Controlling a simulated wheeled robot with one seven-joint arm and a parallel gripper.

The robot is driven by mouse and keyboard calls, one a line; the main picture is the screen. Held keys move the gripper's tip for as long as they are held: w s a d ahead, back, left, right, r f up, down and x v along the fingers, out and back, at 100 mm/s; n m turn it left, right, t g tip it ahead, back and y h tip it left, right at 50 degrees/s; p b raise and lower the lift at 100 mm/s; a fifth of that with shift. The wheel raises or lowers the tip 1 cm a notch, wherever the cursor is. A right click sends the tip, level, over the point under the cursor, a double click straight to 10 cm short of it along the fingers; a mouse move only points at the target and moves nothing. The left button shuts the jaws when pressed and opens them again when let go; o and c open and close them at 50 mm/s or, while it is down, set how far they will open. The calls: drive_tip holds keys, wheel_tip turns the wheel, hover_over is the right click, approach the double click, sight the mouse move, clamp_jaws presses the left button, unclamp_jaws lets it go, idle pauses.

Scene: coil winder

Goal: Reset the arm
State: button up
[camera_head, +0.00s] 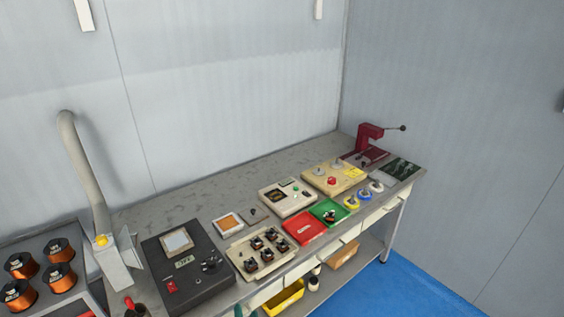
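My gripper and arm are not in view in the head camera, so I cannot see their pose or what the gripper holds. The head view looks down on a long grey workbench (200,194) in the corner of a grey-walled room.
Copper coil spools (60,275) stand at the left beside a bent beige duct (78,165). A black control box (187,268), a beige tray of small parts (262,252), red (304,228) and green (322,209) trays and a red hand press (368,140) crowd the bench. Blue floor (405,285) is clear.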

drive_tip(key=s+d+f+h, duration=0.2)
drive_tip(key=s+f, duration=0.2)
drive_tip(key=s, duration=0.7)
drive_tip(key=s+d+r+n+t+h, duration=0.1)
drive_tip(key=s+d+r+n, duration=0.1)
drive_tip(key=s, duration=0.9)
drive_tip(key=s+d+r+n+t+h, duration=0.1)
drive_tip(key=s+d+r+n, duration=0.2)
drive_tip(key=s, duration=0.9)
wheel_tip(320, 180, up, 2)
drive_tip(key=d, duration=0.3)
drive_tip(key=shift+s, duration=0.15)
drive_tip(key=shift+c, duration=0.7)
drive_tip(key=shift+a, duration=0.1)
